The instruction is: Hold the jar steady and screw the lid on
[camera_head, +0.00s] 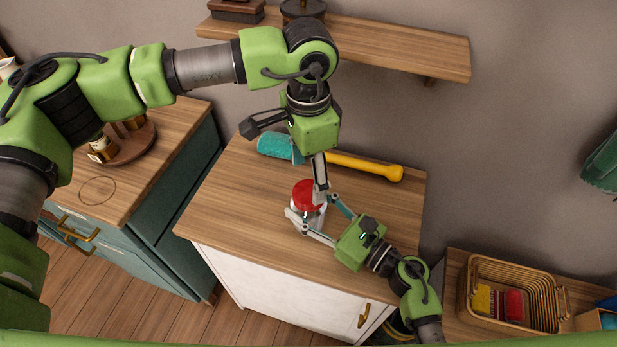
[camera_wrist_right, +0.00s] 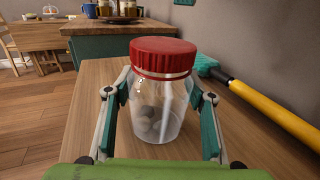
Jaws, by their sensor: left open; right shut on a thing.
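A clear glass jar (camera_head: 306,222) stands upright on the wooden cabinet top. Its red lid (camera_head: 303,196) sits level on its mouth; how tightly it is turned I cannot tell. The wrist view shows the jar (camera_wrist_right: 158,112) with a few round greyish things inside and the lid (camera_wrist_right: 163,55) on top. My right gripper (camera_head: 312,208) is shut on the jar, one finger on each side of the glass below the lid. My left gripper (camera_head: 320,190) is open and points down over the lid, partly covering it.
A teal-headed tool with a yellow handle (camera_head: 365,167) lies behind the jar. A wicker basket (camera_head: 555,295) stands at the lower right. A shelf (camera_head: 400,47) runs along the wall behind. The cabinet top left of the jar is clear.

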